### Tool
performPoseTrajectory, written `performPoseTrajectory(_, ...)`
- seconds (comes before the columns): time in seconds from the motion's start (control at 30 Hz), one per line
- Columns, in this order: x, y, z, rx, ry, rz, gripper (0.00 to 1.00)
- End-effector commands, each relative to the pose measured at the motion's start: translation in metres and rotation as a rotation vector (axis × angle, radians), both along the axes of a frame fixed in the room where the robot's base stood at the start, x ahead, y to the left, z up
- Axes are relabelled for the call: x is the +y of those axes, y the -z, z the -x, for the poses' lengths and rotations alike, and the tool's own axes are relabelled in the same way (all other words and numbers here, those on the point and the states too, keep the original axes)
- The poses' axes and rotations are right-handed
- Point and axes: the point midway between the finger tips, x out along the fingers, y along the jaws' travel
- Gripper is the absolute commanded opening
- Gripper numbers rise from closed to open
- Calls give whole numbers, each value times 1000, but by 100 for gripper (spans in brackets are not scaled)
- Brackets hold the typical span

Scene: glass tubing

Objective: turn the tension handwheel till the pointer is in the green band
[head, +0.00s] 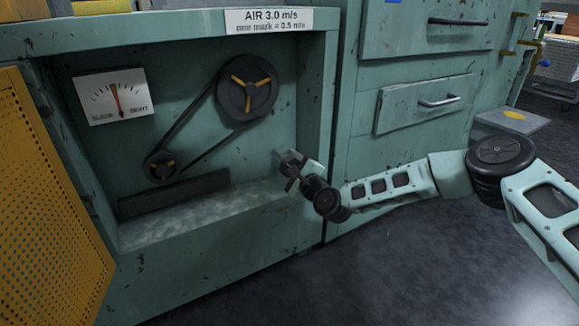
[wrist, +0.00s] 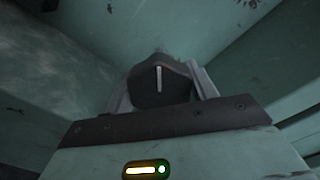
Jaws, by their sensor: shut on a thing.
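The tension gauge (head: 111,97) is a white plate on the back wall of the open cabinet, marked slack at left and tight at right. I cannot make out a green band at this size. The handwheel (wrist: 160,92) is a dark knob with a white line, upright in the wrist view. My gripper (head: 289,170) reaches into the cabinet's right side and is shut on the knob, one finger on each side. In the head view my gripper mostly hides the knob.
A belt runs between a large pulley (head: 248,88) and a small pulley (head: 161,167), left of my gripper. A yellow perforated door (head: 45,200) hangs open at left. Drawers (head: 425,103) stand at right. A label (head: 268,21) reads air 3.0 m/s.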

Motion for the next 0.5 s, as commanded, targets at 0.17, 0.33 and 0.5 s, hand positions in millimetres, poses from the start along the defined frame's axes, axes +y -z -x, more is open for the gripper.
performPoseTrajectory(0.17, 1, 1, 1, 2, -3, 1, 79)
performPoseTrajectory(0.33, 1, 1, 1, 0, -2, 1, 79)
performPoseTrajectory(0.5, -3, 0, 5, 2, -2, 3, 79)
